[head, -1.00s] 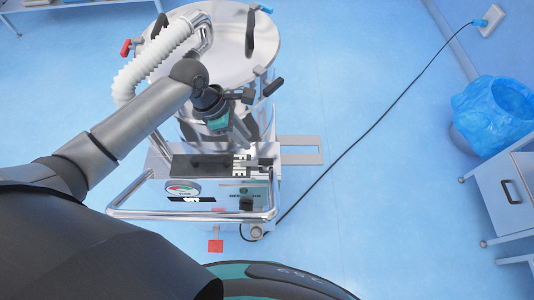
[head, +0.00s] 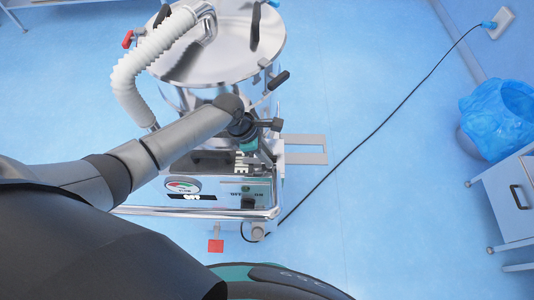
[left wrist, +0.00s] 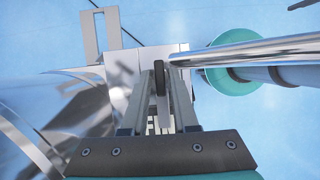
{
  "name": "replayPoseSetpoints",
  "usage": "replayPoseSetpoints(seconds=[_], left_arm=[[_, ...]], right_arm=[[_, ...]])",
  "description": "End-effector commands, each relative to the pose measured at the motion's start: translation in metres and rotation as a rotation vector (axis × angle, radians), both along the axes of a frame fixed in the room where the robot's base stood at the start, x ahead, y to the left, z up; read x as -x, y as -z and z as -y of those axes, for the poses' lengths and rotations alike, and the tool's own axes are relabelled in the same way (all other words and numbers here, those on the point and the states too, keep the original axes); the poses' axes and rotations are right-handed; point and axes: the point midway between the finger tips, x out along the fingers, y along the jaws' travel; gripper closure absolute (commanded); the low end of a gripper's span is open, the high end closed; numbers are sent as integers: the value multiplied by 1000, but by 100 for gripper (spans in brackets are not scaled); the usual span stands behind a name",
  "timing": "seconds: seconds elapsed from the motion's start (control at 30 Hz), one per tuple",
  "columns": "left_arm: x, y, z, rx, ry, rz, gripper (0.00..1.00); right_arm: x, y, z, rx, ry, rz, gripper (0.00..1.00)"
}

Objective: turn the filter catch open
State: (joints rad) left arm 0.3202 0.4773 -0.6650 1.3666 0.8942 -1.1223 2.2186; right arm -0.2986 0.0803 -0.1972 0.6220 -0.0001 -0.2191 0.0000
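A steel industrial vacuum (head: 215,60) with a round lid stands in front of me. A black-handled lever (head: 279,80) sticks out at the right of its drum, and a red-handled lever (head: 127,39) at the left. I cannot tell for sure which part is the filter catch. My left gripper (head: 252,150) reaches down by the drum's front, over the front panel; its tips are mostly hidden in the head view. In the left wrist view its fingers (left wrist: 160,88) stand apart on either side of a dark, rounded, upright piece (left wrist: 159,75); contact is unclear. My right gripper is out of view.
A white ribbed hose (head: 150,65) curves at the drum's left. The vacuum's steel push bar (head: 200,212) runs along the near side, and also shows in the left wrist view (left wrist: 250,50). A black cable (head: 375,125) crosses the floor. A blue-lined bin (head: 497,118) stands right.

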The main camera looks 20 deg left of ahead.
Motion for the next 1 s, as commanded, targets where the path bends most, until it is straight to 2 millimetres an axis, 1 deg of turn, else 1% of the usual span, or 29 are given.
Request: replayPoseSetpoints(seconds=[0.03, 0.07, 0.2, 0.3, 1.0], left_arm=[[0, 0, 0, 0, 0, 0, 72], [0, 0, 0, 0, 0, 0, 75], [0, 0, 0, 0, 0, -1, 90], [0, 0, 0, 0, 0, -1, 100], [0, 0, 0, 0, 0, -1, 100]], right_arm=[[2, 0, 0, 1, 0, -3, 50], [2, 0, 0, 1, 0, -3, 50], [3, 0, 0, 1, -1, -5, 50], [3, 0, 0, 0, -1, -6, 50], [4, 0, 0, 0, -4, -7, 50]])
